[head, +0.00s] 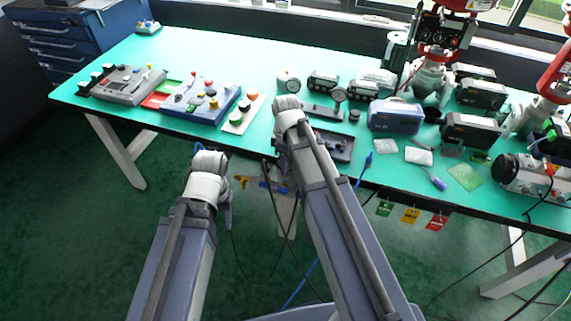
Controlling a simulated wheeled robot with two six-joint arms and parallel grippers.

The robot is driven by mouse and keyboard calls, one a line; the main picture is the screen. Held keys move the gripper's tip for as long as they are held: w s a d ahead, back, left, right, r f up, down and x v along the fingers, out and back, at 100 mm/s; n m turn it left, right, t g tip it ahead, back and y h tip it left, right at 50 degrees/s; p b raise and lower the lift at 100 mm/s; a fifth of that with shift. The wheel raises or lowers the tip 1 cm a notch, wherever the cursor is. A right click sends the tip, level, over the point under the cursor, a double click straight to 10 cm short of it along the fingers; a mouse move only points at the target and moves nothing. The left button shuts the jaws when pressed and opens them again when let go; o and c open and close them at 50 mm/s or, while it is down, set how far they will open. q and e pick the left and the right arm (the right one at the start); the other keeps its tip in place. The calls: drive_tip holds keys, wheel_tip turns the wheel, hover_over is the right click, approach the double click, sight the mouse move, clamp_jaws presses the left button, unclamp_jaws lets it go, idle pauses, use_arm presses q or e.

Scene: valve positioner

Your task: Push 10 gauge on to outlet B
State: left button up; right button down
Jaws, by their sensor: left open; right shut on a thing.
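A round white-faced gauge (289,80) stands on the green table just beyond my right gripper (287,102). The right fingers are mostly hidden behind my own wrist, and the gauge appears to be what they are shut on. A second round gauge (339,95) stands to the right, above a dark bar-shaped block (323,111). Outlet letters and gauge numbers are too small to read. My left gripper (227,203) hangs in front of the table's near edge, apart from everything, open and empty; its fingers are partly hidden by the wrist.
A dark tray (334,145) lies at the near edge, right of my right wrist. Button panels (200,101) fill the left of the green table (225,50). A blue box (395,116) and several instruments crowd the right. Cables and tags hang below the edge.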

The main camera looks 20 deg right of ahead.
drive_tip(key=shift+f+b, duration=0.6)
idle(0.3)
drive_tip(key=c, duration=0.6)
unclamp_jaws()
drive_tip(key=shift+r, duration=0.1)
wheel_tip(320, 180, up, 8)
drive_tip(key=p, duration=0.8)
drive_tip(key=shift+f, duration=0.2)
